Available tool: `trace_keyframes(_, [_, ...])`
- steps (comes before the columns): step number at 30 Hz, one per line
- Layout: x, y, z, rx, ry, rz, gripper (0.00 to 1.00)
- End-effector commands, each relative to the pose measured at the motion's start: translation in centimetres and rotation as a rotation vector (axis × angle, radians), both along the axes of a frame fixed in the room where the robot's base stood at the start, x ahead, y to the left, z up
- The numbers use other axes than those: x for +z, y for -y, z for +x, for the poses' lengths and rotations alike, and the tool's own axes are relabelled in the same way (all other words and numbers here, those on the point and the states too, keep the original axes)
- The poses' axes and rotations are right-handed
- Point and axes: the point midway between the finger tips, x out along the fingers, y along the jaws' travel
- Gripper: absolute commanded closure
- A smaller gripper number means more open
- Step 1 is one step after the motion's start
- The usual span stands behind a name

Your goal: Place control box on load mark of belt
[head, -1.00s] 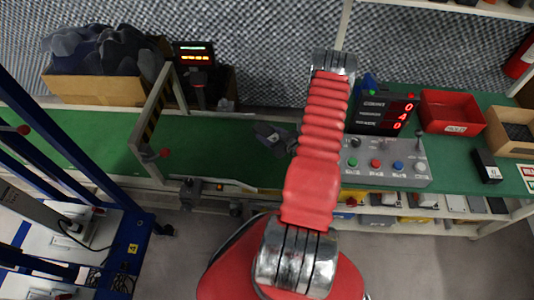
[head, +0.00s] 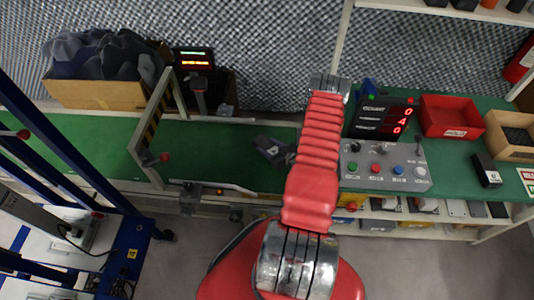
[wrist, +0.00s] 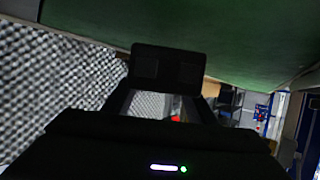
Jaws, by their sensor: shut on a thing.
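In the wrist view, my gripper (wrist: 163,98) is shut on a dark, flat-faced box, the control box (wrist: 167,66), held at the fingertips. The green belt (wrist: 235,35) fills the top of that view beyond it. In the head view, a small dark shape (head: 271,150) shows over the green belt (head: 205,150), just left of my red arm; I cannot separate gripper and box there. My arm hides part of the belt. I cannot make out a load mark on the belt. Whether the box touches the belt is unclear.
A striped gate (head: 150,130) spans the belt at left. A grey button panel (head: 385,168), a number display (head: 382,117), a red bin (head: 450,116) and a small black box (head: 486,170) stand right of my arm. A metal rail (head: 225,186) runs along the near edge.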

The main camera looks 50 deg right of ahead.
Motion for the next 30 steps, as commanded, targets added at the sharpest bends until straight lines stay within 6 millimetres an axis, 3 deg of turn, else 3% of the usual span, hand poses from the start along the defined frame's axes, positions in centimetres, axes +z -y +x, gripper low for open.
trace_keyframes(12, [-3.8,-0.1,0.0,0.001,0.000,0.000,0.80])
trace_keyframes(26, [-4.3,-0.1,0.0,0.001,0.001,0.000,0.80])
trace_keyframes(27, [-4.3,-0.1,0.0,0.001,0.000,0.000,0.46])
trace_keyframes(30, [-4.3,-0.1,0.0,0.001,0.000,0.000,0.39])
